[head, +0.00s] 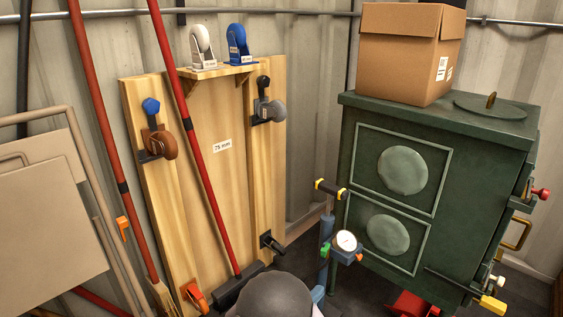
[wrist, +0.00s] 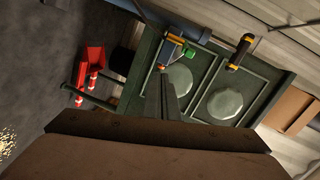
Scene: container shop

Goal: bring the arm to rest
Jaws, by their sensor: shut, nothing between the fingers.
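My gripper (wrist: 160,82) shows in the wrist view as narrow dark fingers, shut and empty, reaching up from the broad brown body at the bottom edge. Behind it is the dark green cabinet (wrist: 222,68) with its round pale bosses. In the head view I cannot make out my gripper. A dark rounded shape at the bottom middle looks like part of my arm. The same green cabinet (head: 345,180) stands at the right there.
A cardboard box (head: 400,60) and a round lid (head: 490,105) sit on the cabinet. A blue pump with a gauge (head: 346,241) stands before it. A wooden panel (head: 210,170) with latches and casters leans at the wall, with red-handled tools (head: 190,110) before it. Folded tan chairs (head: 45,220) are left.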

